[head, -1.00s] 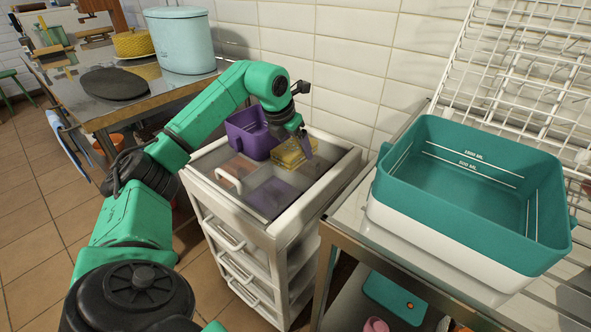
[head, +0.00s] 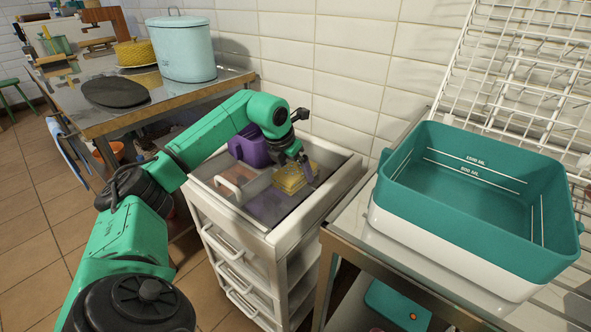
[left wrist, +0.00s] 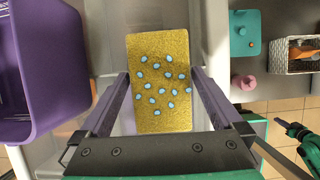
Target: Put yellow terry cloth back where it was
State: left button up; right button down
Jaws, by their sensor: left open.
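The yellow terry cloth (head: 289,180) lies on the top of a white drawer cart, towards its right side. In the left wrist view the cloth (left wrist: 158,62) is a flat yellow oblong with light blue dots. My left gripper (head: 307,172) is just over the cloth, pointing down.
A purple bin (head: 252,150) stands on the cart (head: 276,240), left of the cloth. A teal and white tub (head: 470,235) is on a metal table to the right. A tiled wall (head: 350,65) is behind. A light blue canister (head: 180,50) stands on the far table.

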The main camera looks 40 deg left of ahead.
pick_arm(q)
jog(key=p+v, duration=0.1)
jog(key=v, duration=1)
jog(key=shift+s+r, duration=0.15)
jog(key=shift+r, duration=0.15)
pick_arm(e)
jog(key=s, duration=0.1)
jog(key=s+f, duration=0.1)
jog(key=s, duration=0.1)
jog(key=shift+s+d+f, duration=0.1)
jog(key=shift+d+f, duration=0.1)
jog(key=shift+d, duration=0.15)
